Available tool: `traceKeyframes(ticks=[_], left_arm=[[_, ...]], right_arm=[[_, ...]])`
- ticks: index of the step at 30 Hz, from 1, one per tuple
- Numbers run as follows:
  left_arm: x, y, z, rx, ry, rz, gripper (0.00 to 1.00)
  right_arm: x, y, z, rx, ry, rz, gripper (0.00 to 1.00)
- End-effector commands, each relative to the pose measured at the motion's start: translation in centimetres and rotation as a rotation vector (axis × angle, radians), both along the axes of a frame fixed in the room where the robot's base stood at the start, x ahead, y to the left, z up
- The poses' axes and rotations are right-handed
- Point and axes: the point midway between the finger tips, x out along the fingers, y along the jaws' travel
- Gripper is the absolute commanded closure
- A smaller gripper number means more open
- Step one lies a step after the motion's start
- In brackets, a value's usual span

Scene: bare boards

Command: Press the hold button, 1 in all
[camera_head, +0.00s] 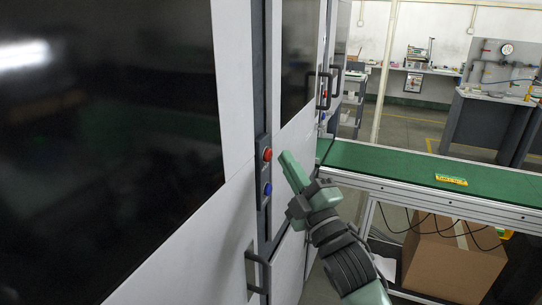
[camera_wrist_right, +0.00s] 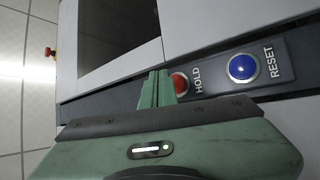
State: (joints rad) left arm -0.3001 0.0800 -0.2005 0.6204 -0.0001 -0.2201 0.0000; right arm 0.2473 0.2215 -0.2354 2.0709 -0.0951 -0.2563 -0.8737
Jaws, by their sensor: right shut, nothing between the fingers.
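The red hold button (camera_head: 267,154) sits on a dark vertical strip on the front of a grey cabinet. In the right wrist view it is the red button (camera_wrist_right: 180,83) beside the word HOLD, and a finger covers its left part. My right gripper (camera_head: 285,157) is green and shut, with nothing between its fingers. Its fingertips are just to the right of the hold button in the head view, with a small gap showing. They also show in the right wrist view (camera_wrist_right: 155,88). My left gripper is in neither view.
A blue button (camera_head: 268,188), marked RESET in the wrist view (camera_wrist_right: 243,68), is below the hold button. A dark door handle (camera_head: 257,270) sticks out lower down. A green-topped conveyor (camera_head: 400,165) stands to the right, with a cardboard box (camera_head: 450,260) beneath.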

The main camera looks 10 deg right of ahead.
Motion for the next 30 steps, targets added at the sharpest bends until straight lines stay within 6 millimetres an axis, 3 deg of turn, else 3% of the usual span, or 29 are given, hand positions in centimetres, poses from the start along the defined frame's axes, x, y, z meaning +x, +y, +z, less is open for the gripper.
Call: traceKeyframes(ticks=[30], left_arm=[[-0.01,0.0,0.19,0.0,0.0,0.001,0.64]], right_arm=[[0.59,0.88,0.03,0.0,0.0,0.0,1.0]])
